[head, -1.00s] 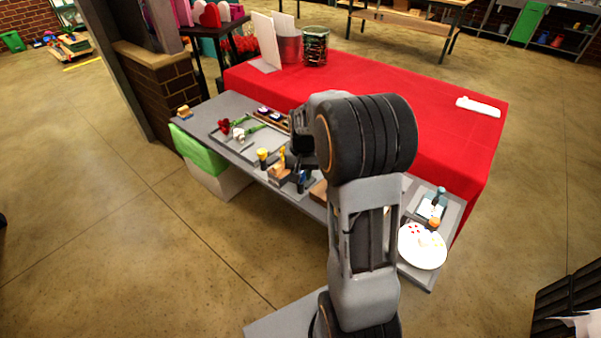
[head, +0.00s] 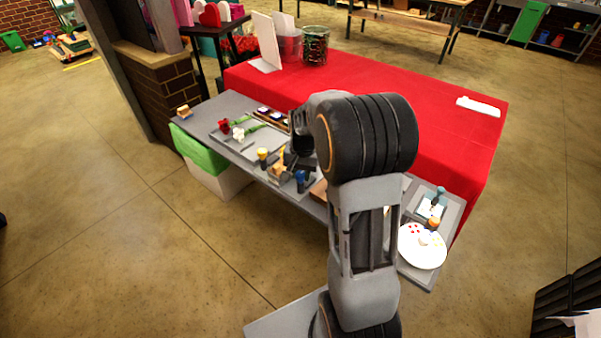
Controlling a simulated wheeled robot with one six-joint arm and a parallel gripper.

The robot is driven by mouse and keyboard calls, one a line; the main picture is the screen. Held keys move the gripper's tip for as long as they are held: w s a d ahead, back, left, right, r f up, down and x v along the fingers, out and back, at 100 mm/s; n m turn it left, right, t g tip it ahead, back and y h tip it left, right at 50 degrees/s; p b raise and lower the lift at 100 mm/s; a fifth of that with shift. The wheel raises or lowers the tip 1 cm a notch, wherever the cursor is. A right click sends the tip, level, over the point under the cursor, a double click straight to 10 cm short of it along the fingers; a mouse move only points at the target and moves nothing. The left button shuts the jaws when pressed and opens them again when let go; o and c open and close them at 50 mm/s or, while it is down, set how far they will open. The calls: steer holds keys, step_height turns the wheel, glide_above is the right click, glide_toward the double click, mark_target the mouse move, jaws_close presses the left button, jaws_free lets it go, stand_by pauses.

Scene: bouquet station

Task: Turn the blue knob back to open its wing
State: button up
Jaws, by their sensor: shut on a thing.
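The blue knob (head: 301,176) stands upright on a dark base near the front edge of the grey table, in the head view. My gripper (head: 286,163) is just to its left and behind it, apart from the knob's top as far as I can tell. The gripper is shut on the upright part of a tan wooden piece (head: 278,173), which sits between the blue knob and a yellow-topped knob (head: 262,154). My dark fingers hide most of the grasp. I cannot make out the wing of the blue knob.
Red and white flowers (head: 232,131) lie on a tray at the table's left. A brown box (head: 318,191) is right of the blue knob. A red-covered table (head: 440,130) stands behind.

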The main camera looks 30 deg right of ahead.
mark_target(303, 174)
steer(key=o, duration=0.9)
steer(key=r, duration=1.4)
steer(key=shift+s+d, duration=0.2)
steer(key=shift+f, duration=0.1)
